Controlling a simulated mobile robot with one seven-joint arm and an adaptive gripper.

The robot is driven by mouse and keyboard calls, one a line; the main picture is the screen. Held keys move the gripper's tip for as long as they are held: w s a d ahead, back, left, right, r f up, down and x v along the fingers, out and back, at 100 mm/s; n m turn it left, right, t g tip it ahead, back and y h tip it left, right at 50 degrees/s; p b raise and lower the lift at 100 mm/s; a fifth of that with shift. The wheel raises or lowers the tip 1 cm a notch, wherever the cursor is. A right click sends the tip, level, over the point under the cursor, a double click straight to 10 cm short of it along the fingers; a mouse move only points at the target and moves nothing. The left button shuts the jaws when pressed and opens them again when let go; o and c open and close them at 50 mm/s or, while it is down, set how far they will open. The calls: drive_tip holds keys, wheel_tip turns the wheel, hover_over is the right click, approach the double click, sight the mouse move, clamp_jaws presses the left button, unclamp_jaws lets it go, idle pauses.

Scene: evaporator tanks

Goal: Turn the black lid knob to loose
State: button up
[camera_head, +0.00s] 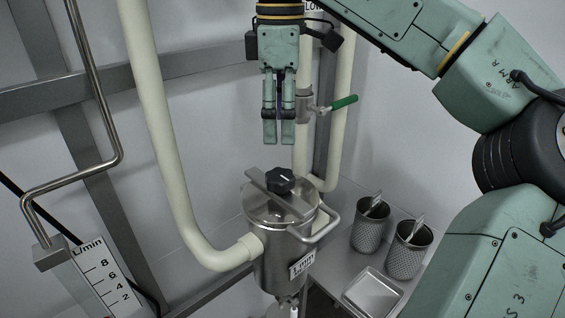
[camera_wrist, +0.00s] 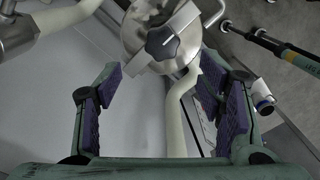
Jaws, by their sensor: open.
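The black lid knob (camera_head: 280,180) sits on a flat metal bar across the lid (camera_head: 262,205) of a steel tank (camera_head: 275,262). In the wrist view the knob (camera_wrist: 162,42) shows at the top centre, with a white pointer line on it. My gripper (camera_head: 279,140) hangs above the knob in the head view, fingers pointing down, apart from it. In the wrist view my gripper (camera_wrist: 158,95) has its two fingers spread wide with nothing between them but the view of a pipe. The knob lies beyond the fingertips.
A green-handled valve (camera_head: 340,103) is close to the right of my fingers. A cream pipe (camera_head: 165,150) runs left of the tank. Two perforated cups (camera_head: 370,228) (camera_head: 407,255) and a metal tray (camera_head: 372,295) stand at right. A flow gauge (camera_head: 103,280) is at lower left.

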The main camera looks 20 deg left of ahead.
sight(280, 175)
drive_tip(key=f+b, duration=0.1)
drive_tip(key=f, duration=0.9)
drive_tip(key=shift+s+f, duration=0.15)
drive_tip(key=shift+s, duration=0.05)
drive_tip(key=c, duration=1.1)
drive_tip(key=shift+c, duration=0.2)
